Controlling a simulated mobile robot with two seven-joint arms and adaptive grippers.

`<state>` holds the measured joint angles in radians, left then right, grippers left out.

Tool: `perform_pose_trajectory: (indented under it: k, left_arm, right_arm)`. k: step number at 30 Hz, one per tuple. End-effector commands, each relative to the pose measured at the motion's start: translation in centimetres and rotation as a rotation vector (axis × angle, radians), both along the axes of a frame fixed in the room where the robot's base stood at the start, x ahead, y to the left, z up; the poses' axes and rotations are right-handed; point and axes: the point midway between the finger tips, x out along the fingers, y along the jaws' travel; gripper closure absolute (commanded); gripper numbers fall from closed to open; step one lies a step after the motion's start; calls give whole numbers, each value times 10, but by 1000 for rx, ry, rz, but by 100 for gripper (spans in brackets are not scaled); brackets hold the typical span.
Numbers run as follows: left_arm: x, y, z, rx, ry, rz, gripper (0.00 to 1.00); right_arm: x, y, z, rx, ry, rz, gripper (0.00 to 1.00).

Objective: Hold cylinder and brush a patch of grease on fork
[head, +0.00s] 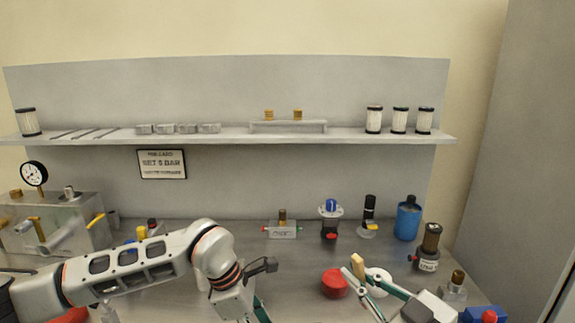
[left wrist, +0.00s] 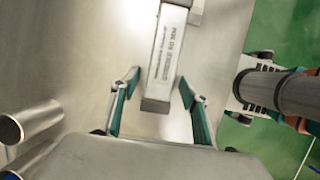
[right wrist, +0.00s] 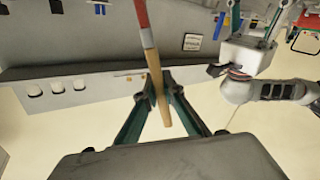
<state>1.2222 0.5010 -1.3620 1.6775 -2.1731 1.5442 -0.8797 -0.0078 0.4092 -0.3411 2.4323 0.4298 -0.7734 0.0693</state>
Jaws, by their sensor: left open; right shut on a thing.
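A grey rectangular cylinder body (left wrist: 166,62) with printed text lies between the fingers of my left gripper (left wrist: 159,82) in the left wrist view. That gripper is open, with a gap on each side of the body. In the head view only a teal finger of my left gripper (head: 262,312) shows at the bottom edge. My right gripper (right wrist: 157,88) is shut on a brush (right wrist: 153,65) with a wooden handle and a red part. In the head view the wooden handle (head: 357,264) stands up from my right gripper (head: 360,277), beside a red tin (head: 335,283). I cannot make out the fork or grease.
Several devices stand along the back of the bench, including a small valve block (head: 283,229) and a blue canister (head: 408,219). A dark-topped jar (head: 429,247) stands at the right. Two metal tubes (left wrist: 28,122) lie left of the cylinder. A shelf (head: 350,138) runs above.

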Motion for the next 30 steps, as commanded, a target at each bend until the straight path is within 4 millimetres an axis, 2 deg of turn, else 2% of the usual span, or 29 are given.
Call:
perform_pose_trajectory:
  k: [4,8,9,30]
  left_arm:
    - [0,0,0,0,0,0,54]
    - [0,0,0,0,0,0,88]
    - [0,0,0,0,0,0,91]
    - [0,0,-3,1,1,0,91]
  right_arm:
    - [0,0,0,0,0,0,100]
    - [0,0,1,0,0,0,100]
    - [0,0,0,0,0,0,100]
    - [0,0,-3,0,-1,0,100]
